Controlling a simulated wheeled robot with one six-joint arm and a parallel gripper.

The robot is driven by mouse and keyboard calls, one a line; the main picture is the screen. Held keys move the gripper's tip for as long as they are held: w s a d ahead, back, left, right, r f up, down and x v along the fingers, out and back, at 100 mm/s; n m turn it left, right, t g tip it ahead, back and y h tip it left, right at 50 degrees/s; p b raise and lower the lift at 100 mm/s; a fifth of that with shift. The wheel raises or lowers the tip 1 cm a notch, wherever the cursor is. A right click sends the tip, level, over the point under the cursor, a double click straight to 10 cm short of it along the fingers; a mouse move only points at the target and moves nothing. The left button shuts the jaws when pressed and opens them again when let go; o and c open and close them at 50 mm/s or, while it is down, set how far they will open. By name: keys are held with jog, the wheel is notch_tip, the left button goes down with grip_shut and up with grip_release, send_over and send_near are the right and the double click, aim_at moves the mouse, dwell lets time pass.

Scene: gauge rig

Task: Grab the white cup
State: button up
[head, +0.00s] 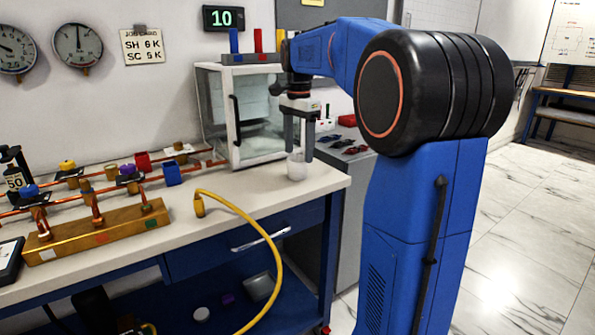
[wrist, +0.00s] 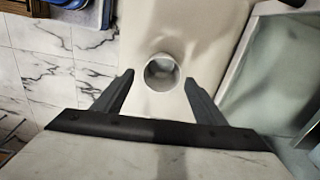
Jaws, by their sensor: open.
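The white cup (head: 296,167) stands upright near the right end of the workbench in the head view. In the wrist view the cup (wrist: 161,72) shows from above as a round rim, a little beyond the fingertips. My gripper (head: 298,154) is above the cup in the head view, pointing down, with its fingers apart. In the wrist view my gripper (wrist: 158,76) is open and empty, one finger to each side of the cup's near part. Whether a finger touches the cup cannot be told.
A glass-fronted cabinet (head: 240,105) stands on the bench just behind the cup. Copper pipes with coloured valves (head: 100,185) fill the bench's left side. A yellow hose (head: 250,222) hangs over the front edge. The bench top (head: 255,190) between hose and cup is bare.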

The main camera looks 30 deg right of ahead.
aim_at(297, 168)
jog(key=shift+w+a+f, duration=0.1)
jog(key=shift+w+f, duration=0.05)
jog(key=shift+f, duration=2.55)
jog(key=c, duration=1.1)
